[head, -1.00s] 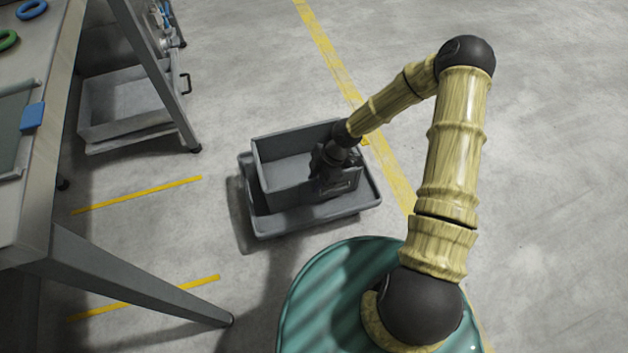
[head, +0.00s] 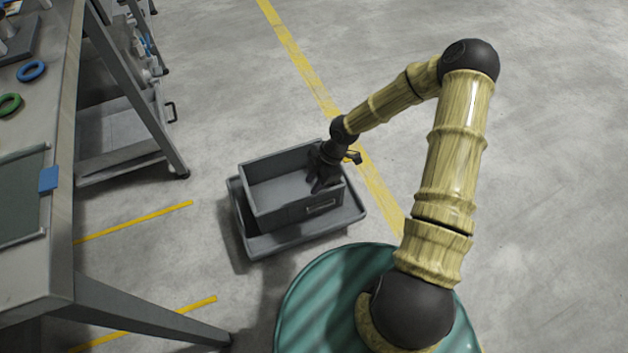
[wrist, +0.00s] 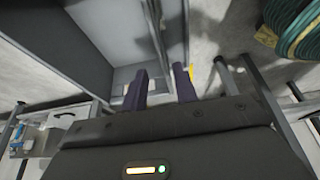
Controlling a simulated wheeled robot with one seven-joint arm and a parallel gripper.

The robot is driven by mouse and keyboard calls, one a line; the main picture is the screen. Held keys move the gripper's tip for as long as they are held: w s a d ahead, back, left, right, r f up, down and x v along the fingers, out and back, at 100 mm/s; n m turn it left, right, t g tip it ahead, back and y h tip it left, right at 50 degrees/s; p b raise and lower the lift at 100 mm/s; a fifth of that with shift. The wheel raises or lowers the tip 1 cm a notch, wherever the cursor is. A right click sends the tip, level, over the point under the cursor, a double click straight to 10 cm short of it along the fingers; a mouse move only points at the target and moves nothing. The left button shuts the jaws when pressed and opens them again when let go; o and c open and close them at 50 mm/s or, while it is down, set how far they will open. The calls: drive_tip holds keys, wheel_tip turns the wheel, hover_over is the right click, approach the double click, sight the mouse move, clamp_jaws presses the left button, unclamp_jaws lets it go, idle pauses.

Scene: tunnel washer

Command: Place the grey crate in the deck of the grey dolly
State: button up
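The grey crate (head: 282,213) is an open box with a small label frame on its front wall. It appears level and sits within the grey dolly (head: 300,240), whose low rim shows around its front and sides. I cannot see how its underside meets the deck. My gripper (head: 323,186) is over the crate's right end, pointing down. In the wrist view the two dark fingers of my gripper (wrist: 160,88) are spread apart with a gap between them, and the crate (wrist: 85,45) fills the upper left. The fingers seem clear of its wall.
A grey workbench (head: 55,230) with blue and green rings stands at the left. A metal rack (head: 120,130) with a lower tray stands behind it. Yellow floor lines (head: 300,60) run past the dolly. The floor at the right is open.

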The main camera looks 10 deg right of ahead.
drive_tip(key=s+d+r+m+t+h, duration=0.1)
drive_tip(key=s+d+r+m, duration=0.2)
drive_tip(key=r+m, duration=0.4)
drive_tip(key=s+d+r+m+t+h, duration=0.1)
drive_tip(key=s+d+r+m+h, duration=0.1)
drive_tip(key=r+m, duration=0.5)
drive_tip(key=s+d+r+m+t+h, duration=0.1)
drive_tip(key=s+d+r+m, duration=0.3)
drive_tip(key=r, duration=0.7)
drive_tip(key=s+m, duration=0.2)
drive_tip(key=m, duration=0.1)
drive_tip(key=shift+s+r+t, duration=0.2)
drive_tip(key=shift+t, duration=0.2)
drive_tip(key=shift+d, duration=0.15)
drive_tip(key=w+p+v, duration=0.1)
drive_tip(key=p+v, duration=0.5)
drive_tip(key=p, duration=0.1)
drive_tip(key=shift+w+r, duration=0.2)
drive_tip(key=shift+r, duration=0.4)
drive_tip(key=shift+a, duration=0.2)
